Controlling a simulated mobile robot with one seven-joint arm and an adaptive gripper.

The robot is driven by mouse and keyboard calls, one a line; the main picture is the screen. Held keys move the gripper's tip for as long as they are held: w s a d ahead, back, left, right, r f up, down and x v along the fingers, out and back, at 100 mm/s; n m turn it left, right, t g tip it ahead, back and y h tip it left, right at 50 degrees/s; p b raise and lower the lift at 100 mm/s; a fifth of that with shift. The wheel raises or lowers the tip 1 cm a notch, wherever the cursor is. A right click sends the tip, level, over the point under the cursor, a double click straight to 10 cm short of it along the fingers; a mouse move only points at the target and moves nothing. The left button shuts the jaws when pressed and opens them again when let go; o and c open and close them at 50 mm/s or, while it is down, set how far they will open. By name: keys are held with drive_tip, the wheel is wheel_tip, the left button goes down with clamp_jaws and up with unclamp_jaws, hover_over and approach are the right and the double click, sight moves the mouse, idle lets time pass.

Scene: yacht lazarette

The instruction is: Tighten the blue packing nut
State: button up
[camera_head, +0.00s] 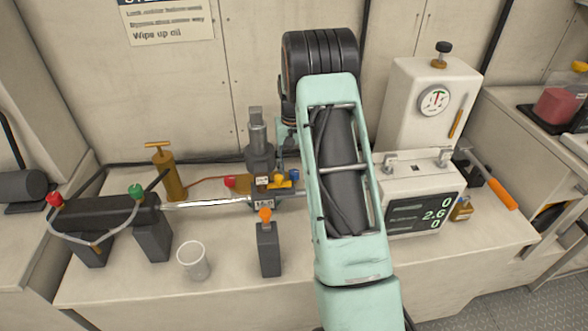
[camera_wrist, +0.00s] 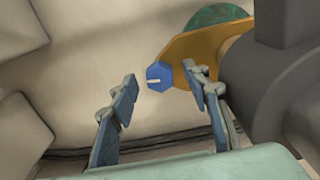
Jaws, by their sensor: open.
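The blue packing nut (camera_wrist: 158,75) is a small hexagonal piece with a pale line on its face. It sits by the tip of a yellow-orange plate (camera_wrist: 205,42) in the wrist view. My gripper (camera_wrist: 161,80) is open, with one finger on each side of the nut in the picture. The nut looks a little beyond the fingertips, and I see no contact. In the head view, a small blue spot (camera_head: 294,175) beside the yellow part (camera_head: 280,182) appears to be the nut. My arm hides much of the area to its right, and the fingers cannot be made out there.
A silver rod and dark cylinder (camera_head: 105,209) lie to the left, with a brass hand pump (camera_head: 167,172) behind. A clear cup (camera_head: 193,260) and an orange-knobbed lever block (camera_head: 269,248) stand in front. A display box (camera_head: 425,200) is at right. A large dark body (camera_wrist: 290,90) flanks the right finger.

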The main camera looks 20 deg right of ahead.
sight(293, 172)
wheel_tip(293, 172, up, 12)
drive_tip(key=shift+f, duration=0.15)
drive_tip(key=shift+a, duration=0.15)
idle(0.4)
